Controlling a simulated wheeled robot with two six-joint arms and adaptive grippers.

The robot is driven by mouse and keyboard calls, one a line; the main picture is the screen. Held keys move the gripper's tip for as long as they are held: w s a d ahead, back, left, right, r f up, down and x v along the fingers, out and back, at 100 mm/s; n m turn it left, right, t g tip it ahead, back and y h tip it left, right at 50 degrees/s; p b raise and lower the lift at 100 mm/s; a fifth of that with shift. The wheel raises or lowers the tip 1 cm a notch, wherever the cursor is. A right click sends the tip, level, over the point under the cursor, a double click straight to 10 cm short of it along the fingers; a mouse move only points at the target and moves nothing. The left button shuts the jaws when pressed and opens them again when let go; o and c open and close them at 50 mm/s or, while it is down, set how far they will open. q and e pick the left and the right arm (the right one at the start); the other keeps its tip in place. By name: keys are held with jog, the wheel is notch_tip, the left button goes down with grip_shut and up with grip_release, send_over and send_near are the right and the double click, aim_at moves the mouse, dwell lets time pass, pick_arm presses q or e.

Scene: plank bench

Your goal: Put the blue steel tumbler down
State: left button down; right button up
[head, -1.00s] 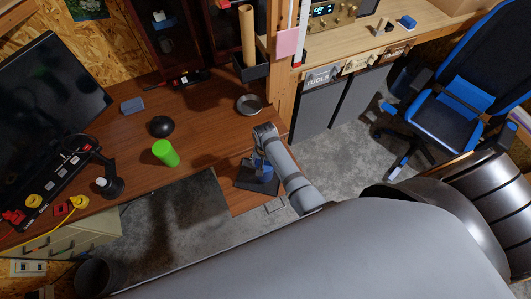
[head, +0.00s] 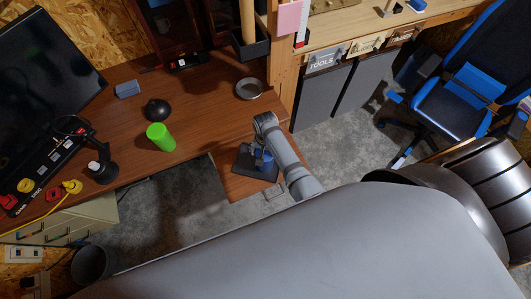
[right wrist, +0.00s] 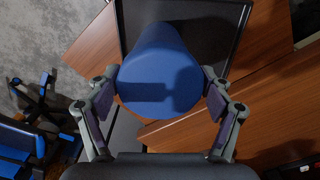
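The blue steel tumbler (head: 264,161) is at the right front part of the brown desk, over a black square mat or tray (head: 241,168). In the right wrist view the tumbler (right wrist: 160,65) fills the space between the two fingers of my right gripper (right wrist: 161,82). A fingertip lies against each side of it, so the gripper is shut on it. The black square shows behind it in that view. In the head view my right gripper (head: 262,147) partly hides the tumbler. I cannot tell whether its base touches the black square. My left gripper is not in view.
A green cylinder (head: 160,137), a black dome (head: 157,109), a grey block (head: 127,89) and a round metal dish (head: 249,89) stand on the desk. A monitor (head: 45,70) is at the left. The desk's front edge is close to the black square.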

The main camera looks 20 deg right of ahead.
jog(key=shift+o, duration=0.6)
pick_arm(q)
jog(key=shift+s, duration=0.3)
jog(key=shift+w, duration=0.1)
pick_arm(e)
jog(key=shift+r, duration=0.15)
notch_tip(320, 180, up, 7)
jog(key=p, duration=0.6)
jog(key=shift+w, duration=0.1)
notch_tip(320, 180, up, 4)
jog(key=shift+f+b, duration=0.1)
jog(key=shift+b, duration=0.2)
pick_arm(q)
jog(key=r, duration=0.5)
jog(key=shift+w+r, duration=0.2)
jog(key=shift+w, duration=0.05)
pick_arm(e)
jog(key=shift+r, duration=0.6)
